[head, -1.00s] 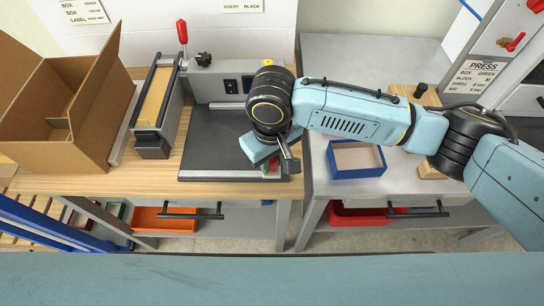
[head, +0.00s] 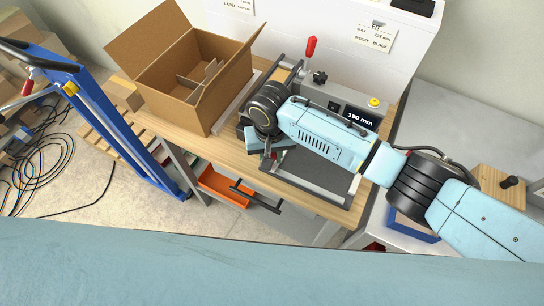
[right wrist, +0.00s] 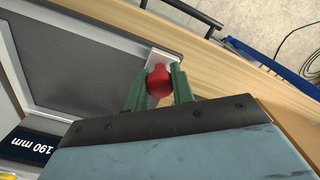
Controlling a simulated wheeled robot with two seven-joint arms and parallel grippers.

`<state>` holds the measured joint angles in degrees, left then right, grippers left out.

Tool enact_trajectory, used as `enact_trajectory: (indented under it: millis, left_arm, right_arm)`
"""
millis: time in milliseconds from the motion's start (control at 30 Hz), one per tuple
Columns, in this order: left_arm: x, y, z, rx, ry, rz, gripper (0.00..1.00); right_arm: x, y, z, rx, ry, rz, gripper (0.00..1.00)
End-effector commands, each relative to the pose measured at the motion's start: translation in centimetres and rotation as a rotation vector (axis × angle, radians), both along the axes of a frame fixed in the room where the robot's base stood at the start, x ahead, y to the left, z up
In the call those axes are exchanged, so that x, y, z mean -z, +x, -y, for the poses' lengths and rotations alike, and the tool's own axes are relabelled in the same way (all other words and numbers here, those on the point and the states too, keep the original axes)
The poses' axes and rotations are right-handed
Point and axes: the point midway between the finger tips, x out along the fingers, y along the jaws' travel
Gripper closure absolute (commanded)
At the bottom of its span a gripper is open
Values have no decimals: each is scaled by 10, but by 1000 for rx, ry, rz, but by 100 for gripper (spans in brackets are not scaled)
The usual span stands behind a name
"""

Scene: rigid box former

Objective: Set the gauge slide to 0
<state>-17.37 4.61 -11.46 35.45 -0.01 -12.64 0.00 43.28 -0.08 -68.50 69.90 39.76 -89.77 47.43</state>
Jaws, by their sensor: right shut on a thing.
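The gauge (head: 330,100) stands on the wooden bench, with a dark plate in a light metal frame. Its display (head: 360,117) reads 190 mm; it also shows in the right wrist view (right wrist: 32,144). The slide's red knob (right wrist: 159,88) sits on a light metal piece at the plate's edge. My right gripper (right wrist: 160,88) is shut on the knob, one green finger on each side. In the head view my right wrist is over the plate's left end and mostly hides the fingers and knob. My left gripper is not in view.
An open cardboard box (head: 185,65) stands left of the gauge. A red-handled lever (head: 311,47) rises behind my wrist. A yellow button (head: 374,102) is beside the display. An orange bin (head: 222,187) is below the bench, and a blue cart frame (head: 125,125) stands at left.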

Motion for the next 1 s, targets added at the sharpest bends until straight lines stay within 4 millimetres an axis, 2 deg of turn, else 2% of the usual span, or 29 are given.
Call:
enact_trajectory:
  millis: [433, 467, 600, 633, 1000]
  left_arm:
    - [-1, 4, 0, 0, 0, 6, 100]
    - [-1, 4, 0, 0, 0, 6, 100]
    - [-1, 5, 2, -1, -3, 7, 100]
    - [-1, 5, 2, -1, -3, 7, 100]
    - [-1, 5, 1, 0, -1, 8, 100]
  right_arm:
    - [-3, 5, -10, 3, 17, 14, 100]
    - [-3, 5, -10, 2, 17, 14, 74]
    - [-3, 5, -8, 4, 16, 13, 56]
    - [-3, 5, -8, 4, 15, 13, 54]
    - [-2, 4, -5, 7, 9, 8, 54]
